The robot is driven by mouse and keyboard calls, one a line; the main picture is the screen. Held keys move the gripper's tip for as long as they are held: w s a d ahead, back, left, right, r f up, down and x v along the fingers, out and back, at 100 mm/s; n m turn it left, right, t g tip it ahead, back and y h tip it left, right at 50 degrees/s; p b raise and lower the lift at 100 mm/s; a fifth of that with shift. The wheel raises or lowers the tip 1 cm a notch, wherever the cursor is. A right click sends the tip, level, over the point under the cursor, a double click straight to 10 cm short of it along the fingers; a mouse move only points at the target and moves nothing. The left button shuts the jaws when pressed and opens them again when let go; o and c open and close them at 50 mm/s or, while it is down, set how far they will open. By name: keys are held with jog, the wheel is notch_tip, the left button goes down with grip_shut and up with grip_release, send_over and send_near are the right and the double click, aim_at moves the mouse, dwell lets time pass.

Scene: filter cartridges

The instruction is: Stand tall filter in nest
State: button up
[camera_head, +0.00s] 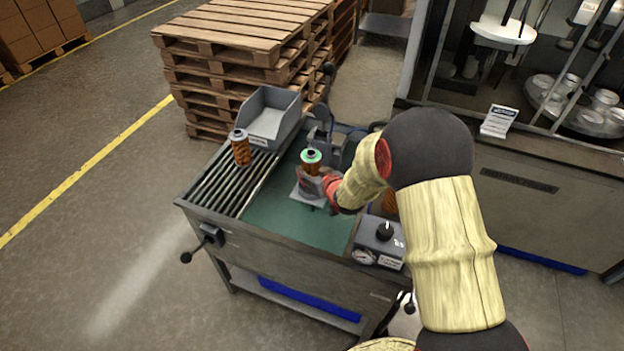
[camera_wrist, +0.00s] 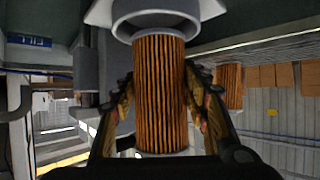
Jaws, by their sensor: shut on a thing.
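The filter in my grip has orange pleats and a green-ringed top with a dark knob (camera_head: 311,158). It stands upright over the grey nest (camera_head: 308,200) on the green bench top. My gripper (camera_head: 318,183) is shut on its side, coming from the right. In the wrist view, which looks upside down, the pleated filter (camera_wrist: 160,95) is between the fingers. Its lower end meets the round grey nest ring (camera_wrist: 165,14). I cannot tell how deep it sits. A second orange filter (camera_head: 241,150) stands on the rollers to the left; a filter (camera_wrist: 231,86) also shows behind in the wrist view.
A grey open bin (camera_head: 268,120) stands at the back of the bench. The roller rack (camera_head: 236,180) runs along the left. A control box (camera_head: 380,238) with knob and gauge is at front right. An orange thing (camera_head: 390,203) is partly hidden behind my arm. The front green surface is clear.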

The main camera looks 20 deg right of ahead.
jog(key=shift+d+f, duration=0.1)
jog(key=shift+f, duration=1)
jog(key=shift+f+b, duration=0.35)
jog(key=shift+b, duration=0.15)
jog(key=o, duration=1.1)
jog(key=shift+o, duration=0.6)
